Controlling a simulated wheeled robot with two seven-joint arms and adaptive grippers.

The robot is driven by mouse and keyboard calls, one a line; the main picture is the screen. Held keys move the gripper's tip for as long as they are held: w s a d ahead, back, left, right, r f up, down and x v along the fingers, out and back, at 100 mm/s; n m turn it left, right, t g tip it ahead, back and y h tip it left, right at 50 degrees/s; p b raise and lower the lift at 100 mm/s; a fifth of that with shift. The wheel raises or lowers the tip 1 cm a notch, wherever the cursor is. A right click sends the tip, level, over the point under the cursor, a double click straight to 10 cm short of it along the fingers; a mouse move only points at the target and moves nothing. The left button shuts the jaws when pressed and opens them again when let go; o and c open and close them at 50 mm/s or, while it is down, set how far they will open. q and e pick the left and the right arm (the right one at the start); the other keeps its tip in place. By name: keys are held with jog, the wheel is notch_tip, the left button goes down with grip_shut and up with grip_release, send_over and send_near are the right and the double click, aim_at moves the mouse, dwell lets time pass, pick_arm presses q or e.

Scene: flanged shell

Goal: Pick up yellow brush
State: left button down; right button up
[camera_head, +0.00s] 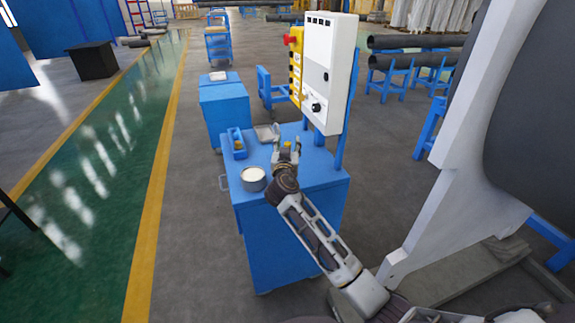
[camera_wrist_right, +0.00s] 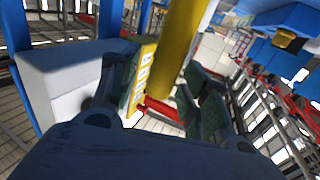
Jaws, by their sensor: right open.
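The yellow brush shows in the right wrist view (camera_wrist_right: 184,45) as a thick yellow handle, and in the head view only a small bit of yellow (camera_head: 287,145) shows. My right gripper (camera_head: 286,152) is over the blue cabinet top, at the brush. In the wrist view its dark green fingers (camera_wrist_right: 163,88) stand apart, with the yellow handle running up between them. I cannot tell whether either finger touches it. The brush's lower end is hidden. My left gripper is in neither view.
The blue cabinet (camera_head: 285,235) also holds a round tin (camera_head: 254,184) with pale contents, a blue tray (camera_head: 237,145) and a grey flat tray (camera_head: 266,132). A white control box (camera_head: 327,70) rises behind my gripper. A large grey-white structure (camera_head: 480,130) stands at right.

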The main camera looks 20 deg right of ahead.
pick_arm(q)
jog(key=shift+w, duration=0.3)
pick_arm(e)
jog(key=shift+c, duration=0.2)
jog(key=c, duration=0.9)
jog(key=shift+r, duration=0.1)
grip_shut()
notch_tip(320, 180, up, 9)
jog(key=shift+r+p, duration=0.1)
jog(key=shift+p, duration=0.2)
jog(key=shift+r, duration=0.35)
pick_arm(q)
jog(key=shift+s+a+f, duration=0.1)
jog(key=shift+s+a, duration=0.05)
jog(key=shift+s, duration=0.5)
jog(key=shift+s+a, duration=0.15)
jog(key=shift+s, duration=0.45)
